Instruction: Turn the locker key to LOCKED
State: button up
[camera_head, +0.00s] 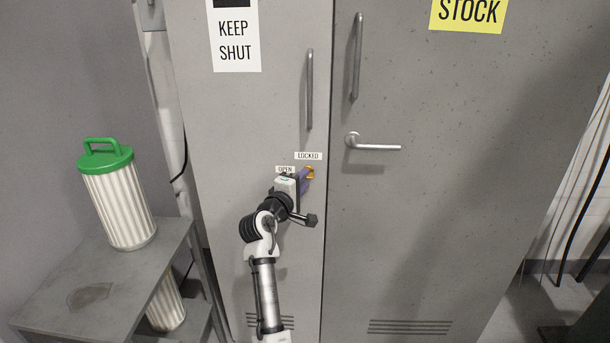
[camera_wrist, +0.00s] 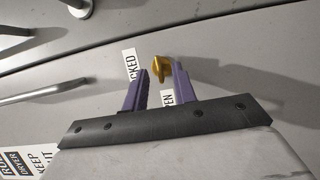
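The gold locker key (camera_head: 310,172) sits in the left door of the grey locker, just below the LOCKED label (camera_head: 308,156) and right of the OPEN label (camera_head: 285,169). My gripper (camera_head: 304,178) is at the key, its purple fingers partly covering it in the head view. In the wrist view the key (camera_wrist: 163,69) shows between the two fingertips (camera_wrist: 161,71), with a visible gap on the left finger's side. The fingers are apart and do not appear to clasp the key. Whether the right finger touches it I cannot tell.
A long vertical handle (camera_head: 309,90) stands above the key. A lever handle (camera_head: 372,143) sticks out from the right door. A metal table (camera_head: 75,300) with a green-lidded ribbed canister (camera_head: 120,205) stands at the left. The door face below the lever is clear.

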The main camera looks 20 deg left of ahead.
jog(key=shift+w+d, duration=0.1)
jog(key=shift+w, duration=0.8)
grip_shut()
